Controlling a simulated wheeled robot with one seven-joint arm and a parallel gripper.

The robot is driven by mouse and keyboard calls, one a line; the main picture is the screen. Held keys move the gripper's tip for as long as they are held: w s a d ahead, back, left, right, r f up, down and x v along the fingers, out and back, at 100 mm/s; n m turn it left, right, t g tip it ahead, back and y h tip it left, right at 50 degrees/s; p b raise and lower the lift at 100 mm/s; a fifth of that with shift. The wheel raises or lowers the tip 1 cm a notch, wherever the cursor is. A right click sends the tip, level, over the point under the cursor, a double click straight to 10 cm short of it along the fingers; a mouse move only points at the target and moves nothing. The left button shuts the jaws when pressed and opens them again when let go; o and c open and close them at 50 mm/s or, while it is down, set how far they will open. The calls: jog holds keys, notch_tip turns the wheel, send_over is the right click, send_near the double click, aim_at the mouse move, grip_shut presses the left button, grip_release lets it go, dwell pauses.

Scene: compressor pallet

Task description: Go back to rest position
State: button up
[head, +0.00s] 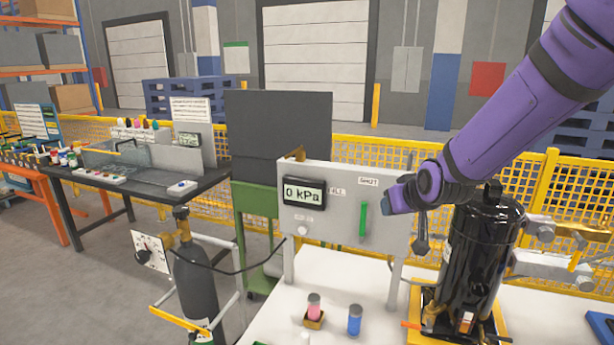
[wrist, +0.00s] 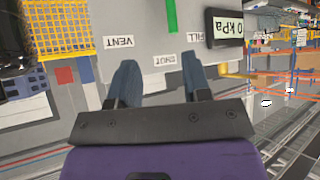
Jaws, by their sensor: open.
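My gripper (wrist: 160,84) is open and empty in the wrist view, its two dark fingers spread in front of the grey valve panel (wrist: 150,50). In the head view my gripper (head: 392,198) is at the right side of the panel (head: 320,240), close to the SHUT label; whether it touches the panel I cannot tell. The green lever (head: 363,218) stands vertical between labels on the panel. It also shows at the top of the wrist view (wrist: 172,15). The gauge (head: 304,191) reads 0 kPa. My purple arm reaches in from the upper right.
A black compressor (head: 478,255) stands right of the panel, under my arm. A pink vial (head: 314,307) and a blue vial (head: 355,319) stand on the white table (head: 340,272). A dark gas cylinder (head: 198,280) is at the left. Yellow fencing (head: 360,151) runs behind.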

jog(key=s+d+r+g, duration=0.1)
jog(key=s+d+r, duration=0.1)
jog(key=s, duration=0.8)
jog(key=s+d+r+m+g+h, duration=0.1)
jog(key=s+r, duration=0.4)
jog(key=s, duration=0.5)
jog(key=s+d+r+m+g, duration=0.1)
jog(key=s+d+r, duration=0.3)
jog(key=s, duration=0.6)
jog(key=shift+s+d+r+g+h, duration=0.2)
jog(key=shift+s+d+g+h, duration=0.15)
jog(key=shift+d+g, duration=0.35)
jog(key=shift+a, duration=0.1)
